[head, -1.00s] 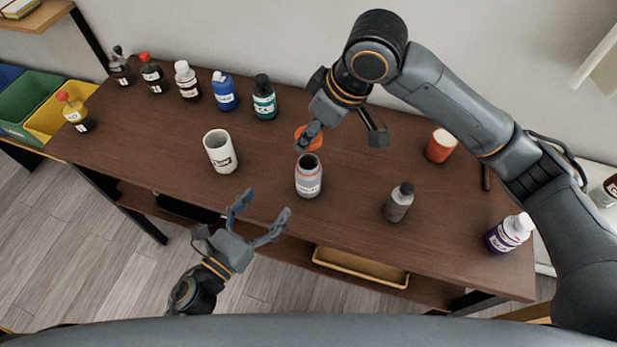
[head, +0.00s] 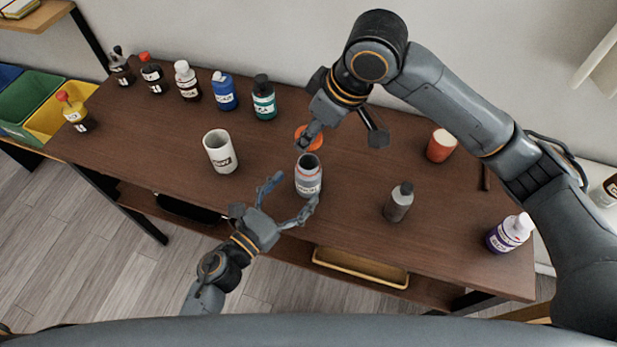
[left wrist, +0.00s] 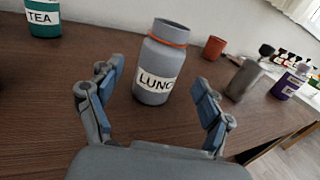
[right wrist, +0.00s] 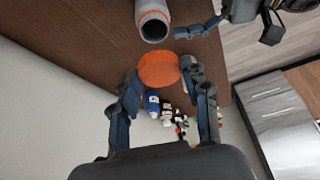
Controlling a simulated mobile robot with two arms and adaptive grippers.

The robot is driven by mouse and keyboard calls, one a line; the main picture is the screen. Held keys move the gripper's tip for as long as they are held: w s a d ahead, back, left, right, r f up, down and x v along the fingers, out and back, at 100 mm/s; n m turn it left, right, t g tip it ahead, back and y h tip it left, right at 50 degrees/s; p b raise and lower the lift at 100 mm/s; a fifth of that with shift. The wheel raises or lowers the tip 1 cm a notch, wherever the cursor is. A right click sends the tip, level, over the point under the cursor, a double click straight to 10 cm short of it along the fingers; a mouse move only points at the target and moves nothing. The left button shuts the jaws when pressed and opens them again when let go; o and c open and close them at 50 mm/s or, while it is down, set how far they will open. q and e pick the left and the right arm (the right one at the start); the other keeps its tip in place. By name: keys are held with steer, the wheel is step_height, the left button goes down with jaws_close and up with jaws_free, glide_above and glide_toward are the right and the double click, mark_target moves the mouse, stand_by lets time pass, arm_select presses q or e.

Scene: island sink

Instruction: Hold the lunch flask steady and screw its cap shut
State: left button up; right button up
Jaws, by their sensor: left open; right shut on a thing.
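The lunch flask (head: 309,178) stands upright and uncapped on the brown table. It is grey with an orange band near its mouth and a white label reading "LUNC" in the left wrist view (left wrist: 157,68). My left gripper (head: 293,193) is open, its fingers pointing at the flask; in the left wrist view the flask is just beyond and between the fingertips. My right gripper (right wrist: 158,78) is shut on the orange cap (right wrist: 158,69), which also shows in the head view (head: 313,140), behind the flask's mouth and partly hidden by a finger.
A white mug (head: 220,152) stands left of the flask. Several bottles, including a green one (head: 264,98), line the back left.

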mark_target(301, 184)
arm_select(q)
steer(key=shift+x, duration=2.65)
steer(key=shift+c, duration=0.4)
jaws_close()
arm_select(e)
steer(key=shift+f, duration=2.5)
steer(key=shift+f, duration=0.9)
arm_select(q)
steer(key=shift+s, duration=0.1)
arm_select(e)
steer(key=shift+f, duration=0.55)
